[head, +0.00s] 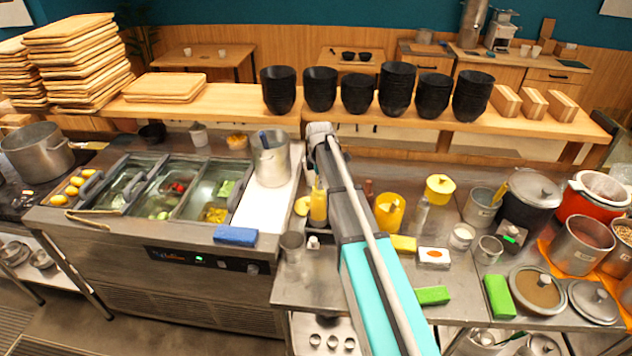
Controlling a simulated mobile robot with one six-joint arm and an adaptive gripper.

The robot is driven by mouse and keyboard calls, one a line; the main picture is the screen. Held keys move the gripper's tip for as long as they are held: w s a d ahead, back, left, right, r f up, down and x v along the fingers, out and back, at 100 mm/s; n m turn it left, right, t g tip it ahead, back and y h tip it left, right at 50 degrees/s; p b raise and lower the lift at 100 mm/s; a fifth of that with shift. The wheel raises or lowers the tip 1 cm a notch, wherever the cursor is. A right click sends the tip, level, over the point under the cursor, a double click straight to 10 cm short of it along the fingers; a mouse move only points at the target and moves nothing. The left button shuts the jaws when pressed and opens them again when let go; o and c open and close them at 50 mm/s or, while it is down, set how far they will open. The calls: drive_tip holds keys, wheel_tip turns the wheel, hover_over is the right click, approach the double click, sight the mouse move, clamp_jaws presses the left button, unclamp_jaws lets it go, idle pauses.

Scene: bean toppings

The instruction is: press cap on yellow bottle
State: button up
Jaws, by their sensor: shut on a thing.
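A yellow bottle (318,207) with a thin pointed top stands upright on the steel counter, close to the left side of my arm. A small round yellow piece (302,206) shows just left of it; I cannot tell whether it is a cap. My arm reaches up the middle of the picture over the counter, its far joint near the wooden shelf. My gripper's fingers do not show, so what they hold is hidden. Right of the arm stand a yellow container (389,212) and a jar with a yellow lid (439,188).
Left are a cold topping unit (170,232), a steel pot (271,160) and a blue sponge (235,235). Right are green blocks (498,296), a dark cooker (531,205) and steel pots (580,245). Black bowls (397,90) stand on the shelf (222,104) behind. The counter is crowded.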

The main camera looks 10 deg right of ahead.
drive_tip(key=o, duration=0.8)
drive_tip(key=shift+c, duration=0.2)
drive_tip(key=shift+o, duration=1.8)
drive_tip(key=shift+s, duration=0.1)
drive_tip(key=shift+r, duration=0.15)
drive_tip(key=shift+r+p, duration=3.1)
drive_tip(key=shift+p, duration=0.2)
